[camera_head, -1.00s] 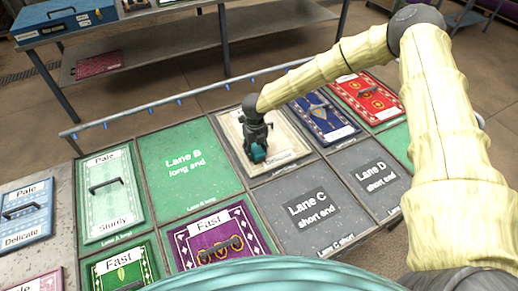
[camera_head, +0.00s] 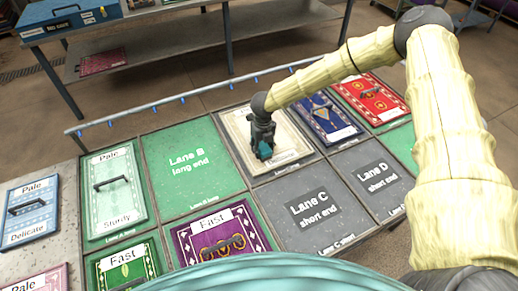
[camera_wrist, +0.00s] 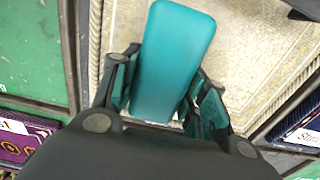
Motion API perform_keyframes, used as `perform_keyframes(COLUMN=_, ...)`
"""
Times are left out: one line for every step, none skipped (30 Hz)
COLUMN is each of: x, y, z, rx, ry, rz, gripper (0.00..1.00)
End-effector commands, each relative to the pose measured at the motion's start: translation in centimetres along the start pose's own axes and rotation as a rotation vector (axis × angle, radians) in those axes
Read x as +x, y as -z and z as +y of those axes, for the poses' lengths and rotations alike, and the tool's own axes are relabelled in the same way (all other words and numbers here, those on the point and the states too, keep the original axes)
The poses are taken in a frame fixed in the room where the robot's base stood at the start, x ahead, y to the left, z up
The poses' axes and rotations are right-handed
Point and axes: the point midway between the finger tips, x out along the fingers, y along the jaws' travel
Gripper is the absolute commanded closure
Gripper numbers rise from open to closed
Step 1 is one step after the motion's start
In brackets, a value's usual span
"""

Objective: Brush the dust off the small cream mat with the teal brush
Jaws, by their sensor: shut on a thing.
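The small cream mat (camera_head: 287,135) lies in a cell of the bench, right of the green Lane B panel. It also fills much of the wrist view (camera_wrist: 251,75), with a speckled, dusty-looking surface. My gripper (camera_head: 263,150) is over the mat's left part, pointing down. In the wrist view my gripper (camera_wrist: 165,105) is shut on the teal brush (camera_wrist: 175,50), whose block lies between the two fingers. A little of the brush (camera_head: 265,149) shows in the head view. The bristles are hidden, and I cannot tell whether they touch the mat.
The green Lane B panel (camera_head: 190,177) is bare. Grey Lane C (camera_head: 312,212) and Lane D (camera_head: 373,177) panels are bare too. Mats with handles surround them: blue (camera_head: 327,120), red (camera_head: 370,98) and purple (camera_head: 220,238). A rail (camera_head: 190,96) runs behind the bench.

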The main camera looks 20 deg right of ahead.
Motion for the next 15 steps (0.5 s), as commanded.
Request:
perform_keyframes(x=0.0, y=0.1, z=-0.6, rx=0.002, ry=0.001, rz=0.001, gripper=0.87)
perform_keyframes(x=0.0, y=0.1, z=-0.9, rx=0.002, ry=0.001, rz=0.001, gripper=0.87)
perform_keyframes(x=0.1, y=0.1, z=-1.2, rx=0.001, ry=0.001, rz=0.001, gripper=0.87)
perform_keyframes(x=0.1, y=0.1, z=-1.5, rx=0.002, ry=0.001, rz=0.001, gripper=0.87)
perform_keyframes(x=0.1, y=0.1, z=-1.8, rx=0.002, ry=0.001, rz=0.001, gripper=0.87)
perform_keyframes(x=0.2, y=0.1, z=-2.1, rx=0.001, ry=0.001, rz=0.001, gripper=0.87)
perform_keyframes(x=0.2, y=0.1, z=-2.3, rx=0.001, ry=0.001, rz=0.001, gripper=0.87)
perform_keyframes(x=0.2, y=0.1, z=-2.4, rx=0.000, ry=0.001, rz=0.001, gripper=0.87)
perform_keyframes(x=0.3, y=0.1, z=-2.5, rx=0.000, ry=0.001, rz=0.001, gripper=0.87)
perform_keyframes(x=0.3, y=0.1, z=-2.5, rx=-0.001, ry=0.001, rz=0.001, gripper=0.87)
perform_keyframes(x=0.3, y=0.1, z=-2.5, rx=-0.001, ry=0.001, rz=0.002, gripper=0.87)
perform_keyframes(x=0.3, y=0.1, z=-2.3, rx=-0.001, ry=0.001, rz=0.002, gripper=0.87)
perform_keyframes(x=0.3, y=0.1, z=-2.2, rx=-0.002, ry=0.001, rz=0.002, gripper=0.87)
perform_keyframes(x=0.3, y=0.1, z=-2.0, rx=-0.002, ry=0.001, rz=0.002, gripper=0.87)
perform_keyframes(x=0.3, y=0.1, z=-1.6, rx=-0.002, ry=0.001, rz=0.002, gripper=0.87)
